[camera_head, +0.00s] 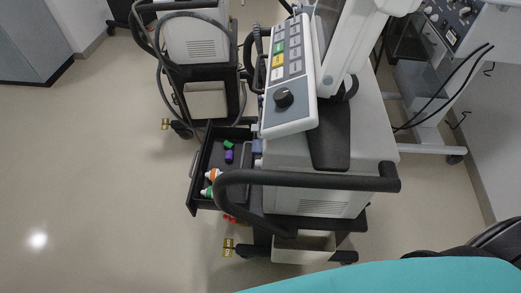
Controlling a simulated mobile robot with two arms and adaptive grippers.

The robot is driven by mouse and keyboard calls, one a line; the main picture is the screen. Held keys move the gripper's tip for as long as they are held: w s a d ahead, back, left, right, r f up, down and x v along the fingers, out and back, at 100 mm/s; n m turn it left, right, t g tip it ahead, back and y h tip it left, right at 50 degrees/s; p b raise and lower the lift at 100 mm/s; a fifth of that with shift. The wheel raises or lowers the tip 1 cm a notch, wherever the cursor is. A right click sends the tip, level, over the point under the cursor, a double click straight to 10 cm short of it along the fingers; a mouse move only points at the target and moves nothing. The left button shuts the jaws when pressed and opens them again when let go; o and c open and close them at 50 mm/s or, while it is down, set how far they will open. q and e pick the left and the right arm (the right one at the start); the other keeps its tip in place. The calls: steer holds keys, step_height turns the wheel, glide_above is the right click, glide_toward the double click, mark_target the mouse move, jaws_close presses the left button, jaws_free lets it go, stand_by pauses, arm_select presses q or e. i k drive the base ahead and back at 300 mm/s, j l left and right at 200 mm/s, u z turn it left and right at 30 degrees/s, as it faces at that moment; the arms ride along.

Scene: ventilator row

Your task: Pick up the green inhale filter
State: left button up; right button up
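An open black drawer (192,197) sticks out to the left from the ventilator cart. Toward its far end lies a small green piece (229,145), with a purple piece (229,156) just nearer. Near its front left corner is a white and green piece (206,192), beside an orange and white piece (213,175). These are too small to tell which green one is the inhale filter. Neither of my grippers can be made out in the view.
The ventilator (372,123) has a tilted control panel (290,70) and a thick dark handle bar (310,181) close to the drawer's right side. Another cart (205,45) with hoses stands behind. A teal surface (400,277) crosses the bottom right. The floor (100,150) at left is clear.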

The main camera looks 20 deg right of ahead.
mark_target(207, 193)
steer(key=i+j+z, duration=0.15)
steer(key=j+z, duration=0.15)
steer(key=z, duration=0.15)
steer(key=i+j+z, duration=0.1)
steer(key=j+z, duration=0.2)
steer(key=z, duration=0.15)
steer(key=j+z, duration=0.4)
steer(key=i, duration=0.05)
